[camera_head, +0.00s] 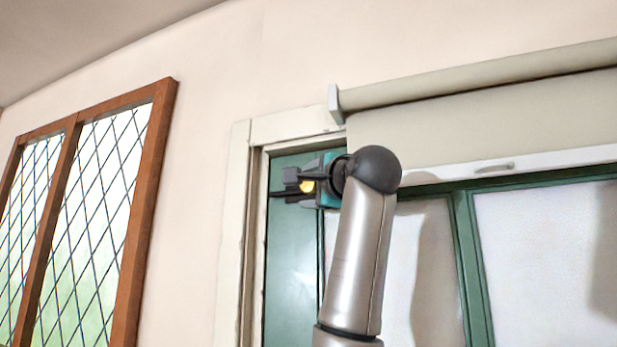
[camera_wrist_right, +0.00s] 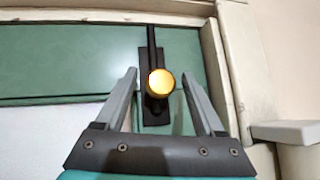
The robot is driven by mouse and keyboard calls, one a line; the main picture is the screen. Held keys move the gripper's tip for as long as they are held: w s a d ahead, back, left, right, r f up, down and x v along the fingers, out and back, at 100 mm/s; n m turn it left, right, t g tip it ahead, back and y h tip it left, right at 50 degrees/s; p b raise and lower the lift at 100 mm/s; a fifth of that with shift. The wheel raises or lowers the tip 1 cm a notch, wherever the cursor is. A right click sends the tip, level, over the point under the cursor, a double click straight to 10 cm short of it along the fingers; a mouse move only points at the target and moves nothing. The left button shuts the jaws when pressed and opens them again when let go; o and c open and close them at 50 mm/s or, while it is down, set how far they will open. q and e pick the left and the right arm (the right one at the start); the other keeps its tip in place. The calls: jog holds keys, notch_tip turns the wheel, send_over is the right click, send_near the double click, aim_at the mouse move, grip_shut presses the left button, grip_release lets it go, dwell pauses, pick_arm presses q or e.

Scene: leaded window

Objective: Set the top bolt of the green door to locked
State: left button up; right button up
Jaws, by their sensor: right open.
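The green door (camera_head: 290,285) fills the lower right of the head view inside a cream frame; its green panel also shows in the right wrist view (camera_wrist_right: 80,62). The top bolt is a black plate and rod (camera_wrist_right: 151,55) with a round brass knob (camera_wrist_right: 161,83). The knob also shows in the head view (camera_head: 307,186). My right gripper (camera_head: 288,184) is at the door's upper left corner. In the right wrist view its two fingers (camera_wrist_right: 158,88) are open, one on each side of the knob, with gaps visible. My left gripper is not in view.
A roller blind (camera_head: 480,115) with a pale bottom bar (camera_head: 500,167) hangs over the door's upper part, close to my right arm. The cream door frame (camera_head: 235,240) borders the door. A leaded window (camera_head: 95,200) in a brown frame is at the left.

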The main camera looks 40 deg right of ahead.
jog(key=shift+w, duration=0.2)
grip_shut()
dwell(0.6)
dwell(0.8)
